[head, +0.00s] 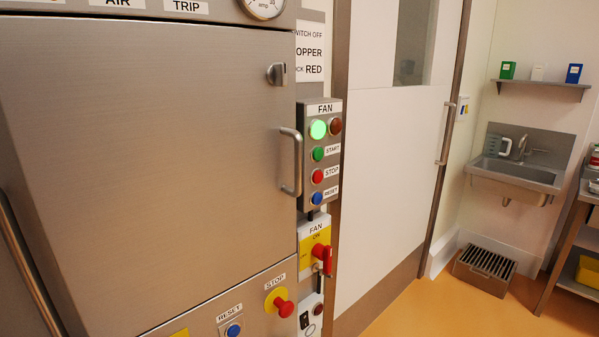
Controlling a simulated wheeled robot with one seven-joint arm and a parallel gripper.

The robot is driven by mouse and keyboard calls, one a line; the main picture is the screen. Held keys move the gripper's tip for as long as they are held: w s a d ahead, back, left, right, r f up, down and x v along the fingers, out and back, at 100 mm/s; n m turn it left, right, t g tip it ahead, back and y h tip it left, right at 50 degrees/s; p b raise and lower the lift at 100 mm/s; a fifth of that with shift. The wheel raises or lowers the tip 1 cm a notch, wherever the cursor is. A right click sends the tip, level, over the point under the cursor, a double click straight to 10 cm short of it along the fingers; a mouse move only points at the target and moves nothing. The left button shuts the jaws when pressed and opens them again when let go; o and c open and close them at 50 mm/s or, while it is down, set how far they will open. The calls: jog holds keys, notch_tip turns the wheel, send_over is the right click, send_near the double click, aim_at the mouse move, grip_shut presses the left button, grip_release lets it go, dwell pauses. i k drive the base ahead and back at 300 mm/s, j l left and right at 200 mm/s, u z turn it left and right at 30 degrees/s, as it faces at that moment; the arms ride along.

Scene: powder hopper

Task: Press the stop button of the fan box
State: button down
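The fan box (322,108) is a grey panel labelled FAN, mounted on the right side of the large metal cabinet. Its red stop button (318,176) carries a STOP label on its right. Above it is a green start button (318,154), and below it a blue reset button (317,198). At the top, a green lamp (318,129) is lit and a dark red lamp (335,126) looks unlit. My gripper is not in view.
A cabinet door handle (291,162) sticks out just left of the fan box. Below are a red-and-yellow fan switch (321,255) and a separate red mushroom stop (283,305) on the cabinet. A door (390,170) stands to the right. Orange floor is free in front of it.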

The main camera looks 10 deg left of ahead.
aim_at(317, 177)
jog(key=i+j, duration=0.15)
jog(key=j, duration=0.25)
jog(key=i+j, duration=0.15)
jog(key=j, duration=0.25)
jog(key=i+j, duration=0.15)
jog(key=j, duration=0.25)
